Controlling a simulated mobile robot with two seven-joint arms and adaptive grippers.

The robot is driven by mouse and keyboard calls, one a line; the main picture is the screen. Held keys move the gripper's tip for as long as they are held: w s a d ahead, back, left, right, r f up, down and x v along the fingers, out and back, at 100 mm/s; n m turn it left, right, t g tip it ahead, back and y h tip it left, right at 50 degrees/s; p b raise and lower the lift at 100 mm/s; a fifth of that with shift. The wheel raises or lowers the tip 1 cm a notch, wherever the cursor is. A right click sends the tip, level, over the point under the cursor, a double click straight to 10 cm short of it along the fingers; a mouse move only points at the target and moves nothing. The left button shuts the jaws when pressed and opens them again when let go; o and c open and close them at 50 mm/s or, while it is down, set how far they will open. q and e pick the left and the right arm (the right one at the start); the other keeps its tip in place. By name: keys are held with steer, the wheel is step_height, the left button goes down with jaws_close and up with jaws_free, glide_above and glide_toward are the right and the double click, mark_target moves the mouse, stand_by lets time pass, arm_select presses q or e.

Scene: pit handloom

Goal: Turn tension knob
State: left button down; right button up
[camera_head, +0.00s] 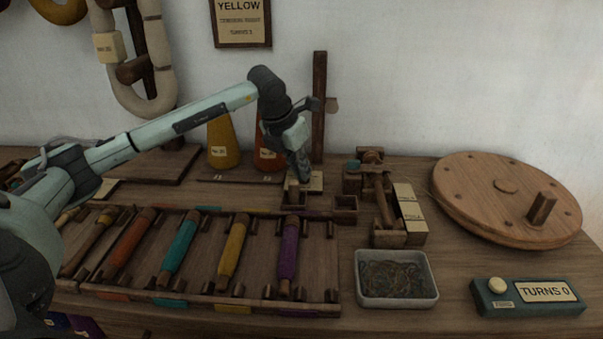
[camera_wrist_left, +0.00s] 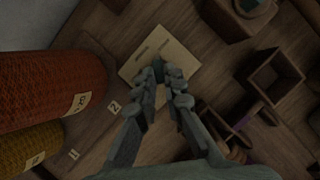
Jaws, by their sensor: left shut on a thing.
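My left gripper (camera_head: 304,177) reaches down at the back of the bench, just in front of a dark upright post (camera_head: 319,105). In the left wrist view the fingers of my left gripper (camera_wrist_left: 160,78) come together over a pale card with dark marks (camera_wrist_left: 182,55). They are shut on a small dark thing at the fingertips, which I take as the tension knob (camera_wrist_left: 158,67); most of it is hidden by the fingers. I cannot tell how far it is turned. My right gripper is not in view.
A rack of coloured bobbins (camera_head: 150,297) lies in front. Yellow (camera_head: 222,145) and orange (camera_head: 266,150) cones stand left of the gripper. A small open box (camera_head: 345,205), tray of loops (camera_head: 396,294), round wooden wheel (camera_head: 470,190) and "TURNS 0" box (camera_head: 500,306) are to the right.

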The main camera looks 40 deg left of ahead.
arm_select(q)
steer(key=m, duration=0.1)
steer(key=m+h, duration=0.1)
steer(key=m, duration=0.2)
steer(key=shift+w+a+m+g+h, duration=0.1)
steer(key=shift+a+m+g+h, duration=0.2)
steer(key=shift+m+h, duration=0.1)
stand_by(0.4)
steer(key=c, duration=1.6)
jaws_free()
steer(key=v, duration=1.2)
